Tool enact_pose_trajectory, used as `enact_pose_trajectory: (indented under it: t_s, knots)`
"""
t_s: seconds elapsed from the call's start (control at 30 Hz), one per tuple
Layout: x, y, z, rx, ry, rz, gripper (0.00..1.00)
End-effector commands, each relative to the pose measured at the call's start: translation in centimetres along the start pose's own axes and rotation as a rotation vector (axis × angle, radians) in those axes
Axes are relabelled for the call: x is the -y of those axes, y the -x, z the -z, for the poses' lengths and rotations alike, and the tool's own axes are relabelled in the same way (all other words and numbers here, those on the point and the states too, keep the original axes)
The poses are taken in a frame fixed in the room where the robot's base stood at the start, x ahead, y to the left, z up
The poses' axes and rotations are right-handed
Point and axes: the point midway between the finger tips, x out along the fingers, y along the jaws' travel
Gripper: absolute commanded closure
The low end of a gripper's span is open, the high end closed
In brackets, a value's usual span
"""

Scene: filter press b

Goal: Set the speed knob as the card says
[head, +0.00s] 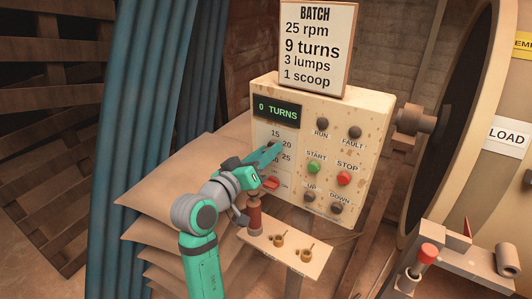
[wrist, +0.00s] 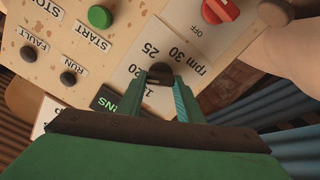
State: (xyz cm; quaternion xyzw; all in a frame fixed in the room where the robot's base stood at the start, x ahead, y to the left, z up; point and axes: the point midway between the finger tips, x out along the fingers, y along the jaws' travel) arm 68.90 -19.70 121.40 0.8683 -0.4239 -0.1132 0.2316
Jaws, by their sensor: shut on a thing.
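The card (head: 314,45) stands on top of the control panel and reads BATCH, 25 rpm, 9 turns, 3 lumps, 1 scoop. The panel (head: 335,110) is cream, and its display (head: 277,113) reads 0 TURNS. My gripper (head: 276,150) is at the speed scale, where 15, 20 and 25 show. In the wrist view the dark speed knob (wrist: 160,73) sits between my fingertips, and my gripper is shut on it. The 25, 30 and rpm marks lie just beyond it. In the head view my gripper hides the knob. I cannot tell where it points.
Below the scale is a red OFF switch (head: 271,184). Green START (head: 313,167) and red STOP (head: 344,179) buttons are to the right. A shelf (head: 306,257) with two small brass pieces juts out below. Stacked sacks (head: 180,190) lie behind my arm.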

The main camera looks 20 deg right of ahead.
Motion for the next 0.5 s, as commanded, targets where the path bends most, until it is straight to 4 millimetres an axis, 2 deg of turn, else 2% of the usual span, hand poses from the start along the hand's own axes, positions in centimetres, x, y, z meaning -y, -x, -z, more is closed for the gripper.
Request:
enact_pose_trajectory:
  t_s: [0.27,0.5]
  knots:
    - [-0.03,0.02,-0.01,0.000,-0.071,0.000,0.90]
    - [-0.06,0.08,0.03,-0.001,-0.241,0.001,0.90]
